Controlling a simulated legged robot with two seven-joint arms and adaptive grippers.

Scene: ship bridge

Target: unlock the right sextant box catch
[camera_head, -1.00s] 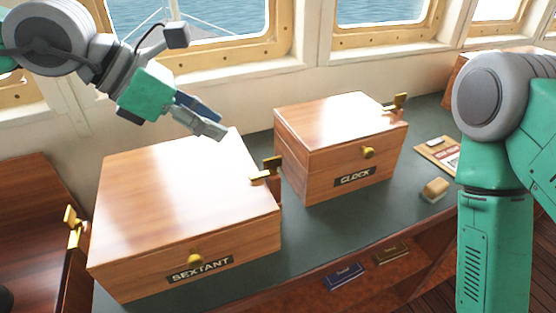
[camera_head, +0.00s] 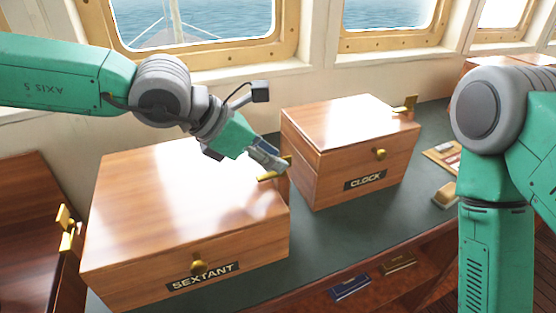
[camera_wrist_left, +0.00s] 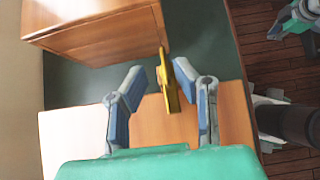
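The wooden sextant box (camera_head: 150,200) stands closed on the counter, with a brass knob and a SEXTANT label on its front. Its right catch (camera_head: 274,172) is brass and sits at the box's right edge. My left gripper (camera_head: 280,163) is over that edge, at the catch, and partly hides it. In the left wrist view the catch (camera_wrist_left: 169,82) stands between the two spread fingertips (camera_wrist_left: 155,72), with a gap on each side. Another brass catch (camera_head: 68,228) shows at the sextant box's left side. My right arm is at the right; its gripper is out of view.
The wooden clock box (camera_head: 335,160) stands to the right, close beyond my left gripper. A small tan block (camera_head: 445,195) lies on the green counter (camera_head: 370,220). Windows and the wall are behind. Blue and brown labelled items lie on the shelf below.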

